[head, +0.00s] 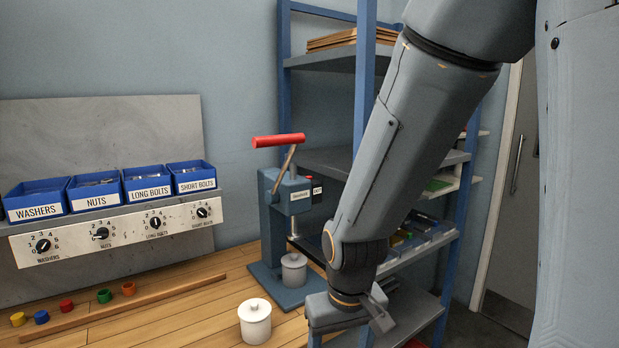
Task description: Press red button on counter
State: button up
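A small dark counter box (317,191) with a light readout is fixed to the right side of the blue-grey press (285,195). A tiny red spot, which looks like its button (308,178), shows at its upper left; it is too small to make out clearly. My gripper (378,316) hangs at the lower middle, below and to the right of the counter and apart from it. The gripper is seen from the side and partly hidden by my wrist, so its opening is unclear. I see nothing held in it.
Another lidded white pot (255,321) stands on the wooden bench (190,310). Coloured rings lie left by a wooden strip (130,315). A blue shelf rack (365,80) stands behind my arm.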

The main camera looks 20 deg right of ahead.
grip_shut()
dwell(1.5)
